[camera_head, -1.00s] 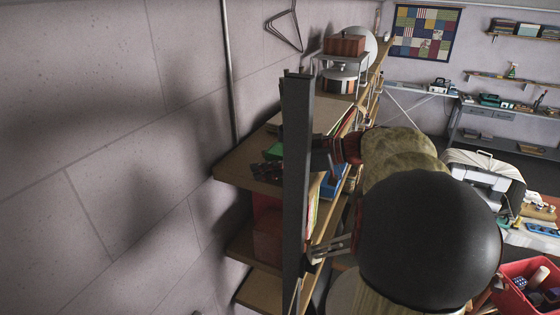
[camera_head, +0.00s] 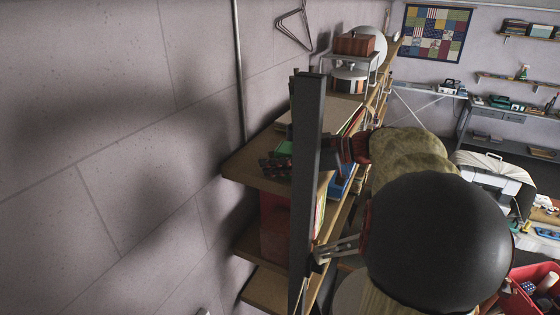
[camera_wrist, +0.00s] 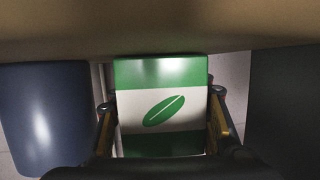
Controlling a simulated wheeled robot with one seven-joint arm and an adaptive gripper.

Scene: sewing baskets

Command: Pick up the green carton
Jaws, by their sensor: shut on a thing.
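The green carton (camera_wrist: 135,112), green with a white band and a green leaf mark, fills the middle of the wrist view. My gripper (camera_wrist: 160,118) is shut on it, with one finger along each side. The carton's far end and underside are hidden. In the head view my arm reaches left behind a dark upright post to the shelf. A small green patch (camera_head: 284,147) shows there, but I cannot tell if it is the carton.
A brown board (camera_wrist: 160,30) crosses the top of the wrist view, very close to the carton. A dark blue cylinder (camera_wrist: 45,115) stands at the left. In the head view the wooden shelf (camera_head: 245,168) meets the wall, and the dark post (camera_head: 306,190) stands before it.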

